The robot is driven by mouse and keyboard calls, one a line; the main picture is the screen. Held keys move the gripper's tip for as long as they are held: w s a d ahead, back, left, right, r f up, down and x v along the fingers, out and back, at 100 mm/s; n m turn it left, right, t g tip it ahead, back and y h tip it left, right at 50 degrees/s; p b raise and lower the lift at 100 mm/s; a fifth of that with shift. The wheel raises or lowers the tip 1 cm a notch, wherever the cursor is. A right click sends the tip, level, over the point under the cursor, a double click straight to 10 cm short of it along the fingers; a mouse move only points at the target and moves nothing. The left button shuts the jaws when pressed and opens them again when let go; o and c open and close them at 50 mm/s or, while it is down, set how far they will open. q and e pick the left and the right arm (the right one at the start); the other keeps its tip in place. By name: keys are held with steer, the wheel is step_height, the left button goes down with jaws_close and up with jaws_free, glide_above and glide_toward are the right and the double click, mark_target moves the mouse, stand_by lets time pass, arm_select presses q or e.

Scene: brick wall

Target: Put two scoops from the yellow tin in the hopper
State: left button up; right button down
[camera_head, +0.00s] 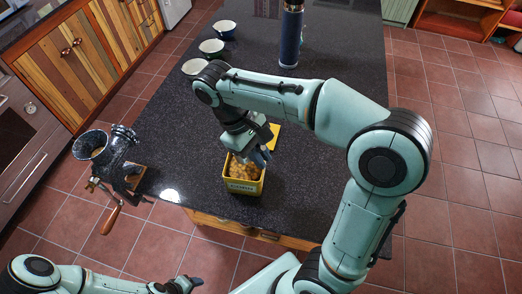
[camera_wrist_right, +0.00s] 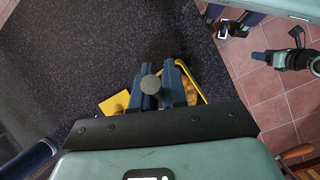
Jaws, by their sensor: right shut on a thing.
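The yellow tin (camera_head: 243,187) stands near the front edge of the dark counter, filled with small orange-brown pieces. Its rim also shows behind my fingers in the right wrist view (camera_wrist_right: 194,75). My right gripper (camera_head: 257,156) is directly over the tin, pointing down, its fingertips at the opening. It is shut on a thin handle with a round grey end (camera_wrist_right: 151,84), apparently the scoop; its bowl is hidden. The hopper (camera_head: 90,145) is the dark speckled funnel of a hand grinder at the counter's left edge. My left gripper (camera_head: 185,285) is low at the front, away from everything; its jaws are unclear.
A yellow lid (camera_head: 273,136) lies flat just behind the tin. Several bowls (camera_head: 211,48) line the far left edge. A tall dark blue bottle (camera_head: 290,35) stands at the back. The grinder's crank (camera_head: 109,217) hangs beyond the counter edge. Counter between tin and grinder is clear.

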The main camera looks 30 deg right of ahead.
steer(key=shift+f+b, duration=1.65)
steer(key=shift+f, duration=2.4)
arm_select(q)
steer(key=shift+g, duration=0.3)
steer(key=shift+s+f+p, duration=0.5)
steer(key=shift+s+f, duration=1)
steer(key=shift+s, duration=0.25)
arm_select(e)
step_height(320, 180, up, 10)
steer(key=s+t, duration=0.1)
steer(key=t, duration=0.2)
steer(key=shift+s+d+t+y, duration=0.15)
steer(key=shift+s+t+y, duration=0.15)
